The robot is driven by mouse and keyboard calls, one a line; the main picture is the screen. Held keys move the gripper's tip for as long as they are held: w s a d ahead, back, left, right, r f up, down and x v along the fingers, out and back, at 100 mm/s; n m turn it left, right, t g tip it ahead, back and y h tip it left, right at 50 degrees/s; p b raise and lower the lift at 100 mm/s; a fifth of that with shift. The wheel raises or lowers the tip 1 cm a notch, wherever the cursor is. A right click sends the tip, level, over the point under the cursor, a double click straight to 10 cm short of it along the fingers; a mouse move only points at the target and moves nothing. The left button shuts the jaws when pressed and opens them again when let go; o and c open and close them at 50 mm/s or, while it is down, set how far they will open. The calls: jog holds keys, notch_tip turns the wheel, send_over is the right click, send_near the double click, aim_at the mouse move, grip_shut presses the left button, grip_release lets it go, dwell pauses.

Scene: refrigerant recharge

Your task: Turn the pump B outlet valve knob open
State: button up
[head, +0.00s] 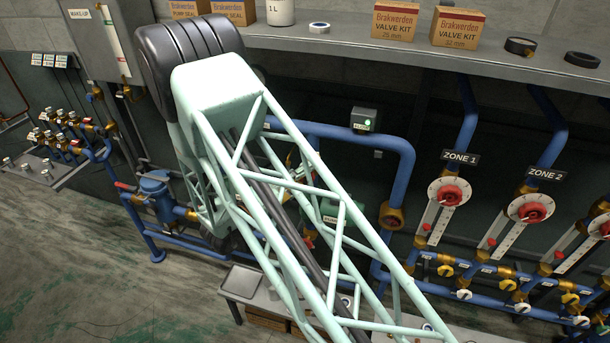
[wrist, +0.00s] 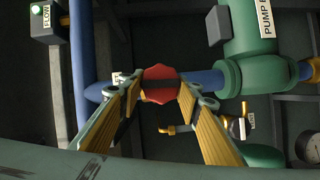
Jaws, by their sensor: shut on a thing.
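In the wrist view a red valve knob (wrist: 160,84) sits between the fingertips of my gripper (wrist: 160,88). The two yellow-padded fingers come in from either side and are shut on the knob. The knob is on or in front of a blue pipe (wrist: 205,82). A green pump body with a label starting "PUMP" (wrist: 250,35) is at the upper right. In the head view my lattice arm covers the pump area, and my gripper and the held knob are hidden behind it.
In the wrist view a green-lit flow box (wrist: 43,20) is at the upper left, and a small valve with a yellow handle (wrist: 228,124) is below right. In the head view a shelf (head: 340,40) with boxes runs above, and zone 1 (head: 450,194) and zone 2 dials (head: 531,208) are at right.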

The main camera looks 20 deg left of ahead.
dwell(0.4)
jog(key=o, duration=0.9)
jog(key=shift+v, duration=6)
jog(key=shift+f, duration=0.1)
